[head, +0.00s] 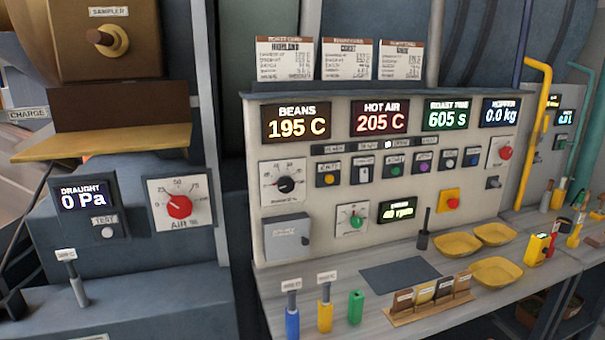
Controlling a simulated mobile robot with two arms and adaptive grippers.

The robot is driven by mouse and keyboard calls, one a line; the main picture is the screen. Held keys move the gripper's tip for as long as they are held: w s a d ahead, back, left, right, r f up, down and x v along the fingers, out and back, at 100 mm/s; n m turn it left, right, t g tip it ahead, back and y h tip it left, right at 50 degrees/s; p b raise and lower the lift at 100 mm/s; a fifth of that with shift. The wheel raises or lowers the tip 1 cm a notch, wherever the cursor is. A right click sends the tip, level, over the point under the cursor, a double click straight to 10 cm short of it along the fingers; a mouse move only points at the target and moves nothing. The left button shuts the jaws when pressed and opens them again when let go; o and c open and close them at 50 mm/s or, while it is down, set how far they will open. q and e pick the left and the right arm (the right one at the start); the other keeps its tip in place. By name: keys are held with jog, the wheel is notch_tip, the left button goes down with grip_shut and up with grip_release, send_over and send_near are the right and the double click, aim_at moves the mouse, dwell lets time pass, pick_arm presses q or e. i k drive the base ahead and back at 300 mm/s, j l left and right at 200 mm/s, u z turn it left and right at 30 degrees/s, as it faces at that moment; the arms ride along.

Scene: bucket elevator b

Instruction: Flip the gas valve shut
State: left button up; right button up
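A yellow pipe (537,130) bends down at the right of the control panel and ends near the counter. I cannot make out a gas valve handle or its position for certain; the fittings around the pipe are small and partly cut off by the right edge. Neither of my grippers shows in the head view.
The control panel (340,158) has lit displays, knobs and buttons. Its counter holds yellow trays (497,271), a card rack (431,299), and several coloured tools along the front. A machine with a red air dial (179,206) stands at left.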

aim_at(546, 120)
jog(key=i+l+z, duration=0.45)
jog(key=i+l, duration=0.45)
jog(key=l, duration=0.35)
jog(key=i+l+z, duration=0.45)
jog(key=i+l, duration=0.55)
jog(key=l, duration=0.2)
jog(key=k+l+u, duration=0.1)
jog(key=k+l, duration=0.05)
jog(key=l, duration=0.1)
